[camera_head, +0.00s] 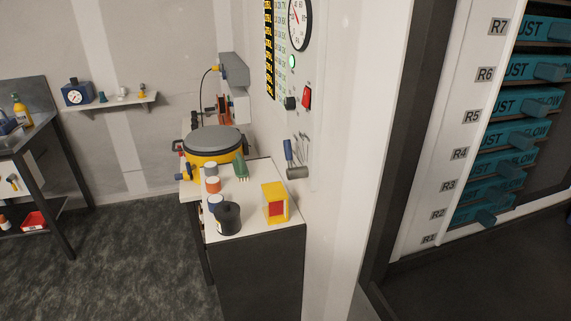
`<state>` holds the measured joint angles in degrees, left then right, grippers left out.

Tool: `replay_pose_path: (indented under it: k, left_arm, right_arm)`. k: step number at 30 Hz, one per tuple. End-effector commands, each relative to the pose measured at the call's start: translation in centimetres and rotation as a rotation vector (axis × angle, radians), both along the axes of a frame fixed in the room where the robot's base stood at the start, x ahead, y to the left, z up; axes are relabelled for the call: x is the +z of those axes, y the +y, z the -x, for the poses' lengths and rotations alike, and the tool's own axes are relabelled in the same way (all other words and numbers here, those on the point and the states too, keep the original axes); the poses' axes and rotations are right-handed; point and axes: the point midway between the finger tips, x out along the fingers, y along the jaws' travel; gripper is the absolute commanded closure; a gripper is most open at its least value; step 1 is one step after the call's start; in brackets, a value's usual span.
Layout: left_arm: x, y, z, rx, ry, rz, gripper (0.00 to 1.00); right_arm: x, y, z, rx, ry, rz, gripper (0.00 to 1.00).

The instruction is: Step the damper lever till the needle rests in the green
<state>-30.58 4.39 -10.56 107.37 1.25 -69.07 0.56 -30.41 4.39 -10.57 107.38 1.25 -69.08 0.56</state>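A round white gauge (300,22) with a dark rim and a red needle is on the wall panel at the top. The picture's top edge cuts it off, and I cannot make out a green band or where the needle stands against one. Lower on the same wall is what looks like the damper lever (288,152), with a blue handle pointing up from a grey hub (297,173). Grey fan-like marks (304,150) are on the wall just right of the handle. Neither of my grippers shows in this view.
A green lamp (292,62), a black knob (290,103) and a red switch (307,97) are on the panel. A bench (258,222) below holds jars, a yellow box (275,203) and a yellow drum (214,146). A teal-drawer rack (515,135) stands right. Floor at left is clear.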

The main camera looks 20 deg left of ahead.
Motion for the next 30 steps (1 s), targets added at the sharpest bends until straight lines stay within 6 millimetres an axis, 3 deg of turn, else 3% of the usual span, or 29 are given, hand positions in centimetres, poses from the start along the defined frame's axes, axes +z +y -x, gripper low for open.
replay_pose_path:
  k: [11, 22, 30]
  left_arm:
    - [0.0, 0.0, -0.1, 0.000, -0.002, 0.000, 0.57]
    - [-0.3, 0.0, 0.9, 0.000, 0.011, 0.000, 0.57]
    - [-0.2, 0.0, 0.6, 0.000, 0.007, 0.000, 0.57]
  right_arm:
    - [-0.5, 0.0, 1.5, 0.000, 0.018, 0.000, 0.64]
    - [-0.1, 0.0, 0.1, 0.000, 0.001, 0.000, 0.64]
    - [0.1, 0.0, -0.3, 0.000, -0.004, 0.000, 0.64]
